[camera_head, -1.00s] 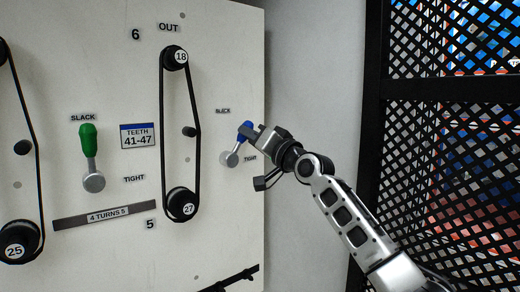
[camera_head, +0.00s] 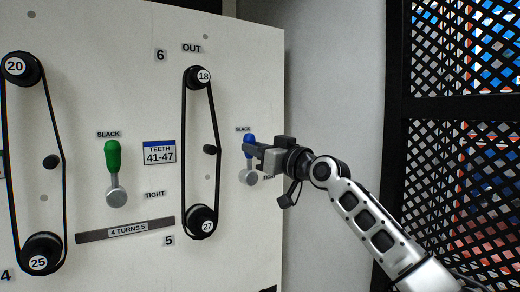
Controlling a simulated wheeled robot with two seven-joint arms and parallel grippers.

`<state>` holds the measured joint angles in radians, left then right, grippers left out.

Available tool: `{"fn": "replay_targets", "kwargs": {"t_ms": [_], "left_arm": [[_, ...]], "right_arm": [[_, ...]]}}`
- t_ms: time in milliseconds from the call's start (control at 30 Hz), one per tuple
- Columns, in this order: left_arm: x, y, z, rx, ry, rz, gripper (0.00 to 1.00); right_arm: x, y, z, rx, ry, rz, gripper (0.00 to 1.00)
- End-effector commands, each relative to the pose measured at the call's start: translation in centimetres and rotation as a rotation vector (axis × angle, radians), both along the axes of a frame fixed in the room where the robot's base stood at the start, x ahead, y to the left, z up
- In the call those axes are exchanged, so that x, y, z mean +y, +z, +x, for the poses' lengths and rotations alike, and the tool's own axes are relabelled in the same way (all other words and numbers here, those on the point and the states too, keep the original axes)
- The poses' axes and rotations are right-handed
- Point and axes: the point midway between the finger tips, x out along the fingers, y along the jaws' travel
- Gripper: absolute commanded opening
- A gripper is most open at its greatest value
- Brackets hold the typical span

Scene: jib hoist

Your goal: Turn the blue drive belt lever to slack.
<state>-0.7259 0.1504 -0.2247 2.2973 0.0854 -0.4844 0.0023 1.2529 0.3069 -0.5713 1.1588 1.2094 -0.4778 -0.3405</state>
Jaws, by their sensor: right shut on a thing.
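The blue lever (camera_head: 249,140) is on the white panel at the right, above its round silver pivot (camera_head: 249,178). Its handle points nearly straight up, toward the SLACK label (camera_head: 243,129). My right gripper (camera_head: 252,151) comes in from the right and is shut on the blue handle. It hides part of the handle and most of the TIGHT label to the right of the pivot. My left gripper is not in view.
A green lever (camera_head: 113,157) stands upright at the left by its own SLACK label. A belt on pulleys 18 (camera_head: 203,77) and 27 (camera_head: 204,222) runs just left of the blue lever. Black mesh (camera_head: 460,180) stands at the right.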

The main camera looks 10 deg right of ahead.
Motion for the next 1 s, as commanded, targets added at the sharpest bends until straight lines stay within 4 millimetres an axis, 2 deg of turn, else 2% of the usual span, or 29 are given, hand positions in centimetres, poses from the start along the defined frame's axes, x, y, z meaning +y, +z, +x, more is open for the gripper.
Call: {"fn": "replay_targets", "kwargs": {"t_ms": [400,433,500,833,1000], "left_arm": [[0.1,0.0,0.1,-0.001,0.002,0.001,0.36],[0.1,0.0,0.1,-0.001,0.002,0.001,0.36],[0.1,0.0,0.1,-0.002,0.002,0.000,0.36],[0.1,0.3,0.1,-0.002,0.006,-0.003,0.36],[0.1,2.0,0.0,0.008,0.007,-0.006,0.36]], "right_arm": [[0.1,-0.1,0.0,-0.005,-0.001,-0.017,0.00],[0.1,-0.1,0.0,-0.005,-0.001,-0.017,0.24],[0.1,-0.1,0.0,-0.005,0.000,-0.015,0.43],[0.1,0.3,0.0,-0.005,-0.001,-0.011,0.43],[-0.3,2.6,-0.1,-0.006,-0.005,-0.012,0.43]]}}
